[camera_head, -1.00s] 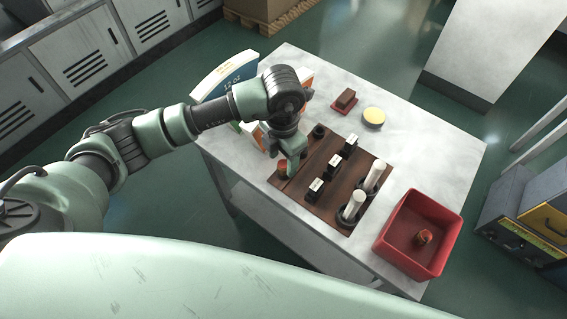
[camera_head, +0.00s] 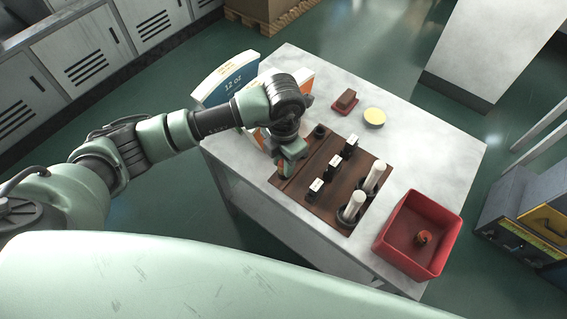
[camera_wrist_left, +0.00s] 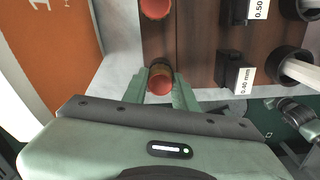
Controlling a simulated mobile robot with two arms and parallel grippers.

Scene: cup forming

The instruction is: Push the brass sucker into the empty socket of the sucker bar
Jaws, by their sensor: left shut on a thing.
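In the left wrist view, the brass sucker (camera_wrist_left: 160,80) with an orange-red end is between the fingers of my left gripper (camera_wrist_left: 162,92), which is shut on it. A dark round socket rim (camera_wrist_left: 160,64) shows right behind the sucker. I cannot tell whether the sucker is in it or just above it. The socket lies on a brown strip, the sucker bar (camera_wrist_left: 158,42), with another red-topped sucker (camera_wrist_left: 156,8) farther along. In the head view my left gripper (camera_head: 288,163) is low over the left edge of the brown board and hides most of the sucker. My right gripper is not in view.
Black blocks with white labels (camera_head: 333,160) and two white cylinders in dark cups (camera_head: 357,202) stand on the board. A red bin (camera_head: 418,236) with a brass-and-red piece is at right. Upright boxes (camera_head: 230,78) stand behind my arm.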

